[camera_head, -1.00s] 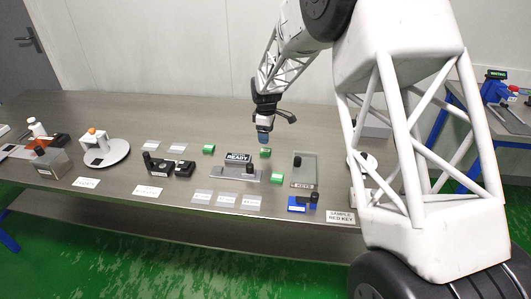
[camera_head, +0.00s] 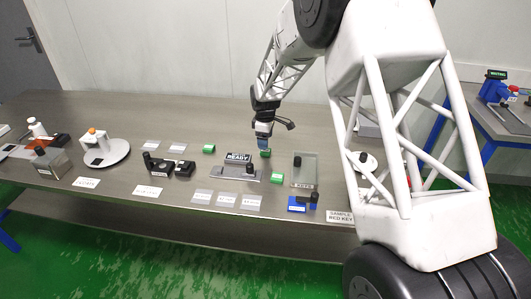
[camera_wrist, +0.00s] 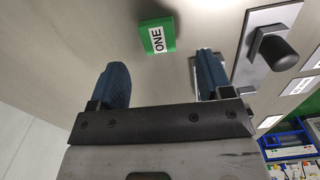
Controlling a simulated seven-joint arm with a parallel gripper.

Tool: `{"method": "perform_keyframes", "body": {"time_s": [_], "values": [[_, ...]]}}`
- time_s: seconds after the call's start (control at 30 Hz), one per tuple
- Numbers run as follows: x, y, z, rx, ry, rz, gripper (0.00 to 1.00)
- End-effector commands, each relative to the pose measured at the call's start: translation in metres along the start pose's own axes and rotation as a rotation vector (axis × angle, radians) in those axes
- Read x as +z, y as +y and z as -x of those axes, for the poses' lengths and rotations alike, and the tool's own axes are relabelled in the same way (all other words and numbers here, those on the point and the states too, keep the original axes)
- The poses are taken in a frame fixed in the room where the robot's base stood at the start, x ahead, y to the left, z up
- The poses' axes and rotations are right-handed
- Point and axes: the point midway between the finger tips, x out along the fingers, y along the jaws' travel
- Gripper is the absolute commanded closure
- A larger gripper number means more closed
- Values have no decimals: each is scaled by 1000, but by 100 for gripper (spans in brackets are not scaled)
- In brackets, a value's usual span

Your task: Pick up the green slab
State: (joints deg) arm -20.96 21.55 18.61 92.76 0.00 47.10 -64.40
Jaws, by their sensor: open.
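Three green slabs lie on the grey bench in the head view: one at the back left (camera_head: 208,149), one just under my gripper (camera_head: 265,154), one nearer the front (camera_head: 277,178). In the wrist view one green slab with a white label "ONE" (camera_wrist: 158,36) lies beyond my fingertips, roughly between them and apart from them. My gripper (camera_head: 263,143) is above the back right slab and partly covers it. In the wrist view my gripper (camera_wrist: 163,72) has its two blue fingers wide apart, with nothing between them.
A plate with a "READY" sign (camera_head: 238,158) stands left of my gripper. A grey "KEYS" plate with a black knob (camera_head: 305,172) stands to the right; a blue block (camera_head: 298,207) is in front of it. A black device (camera_head: 169,166) is farther left.

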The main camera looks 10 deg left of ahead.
Motion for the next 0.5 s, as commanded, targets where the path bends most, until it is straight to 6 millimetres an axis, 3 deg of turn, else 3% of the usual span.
{"method": "perform_keyframes", "body": {"time_s": [0.27,0.5], "values": [[0,0,-3,0,0,0,28],[-3,1,-25,-2,-1,0,28]]}}
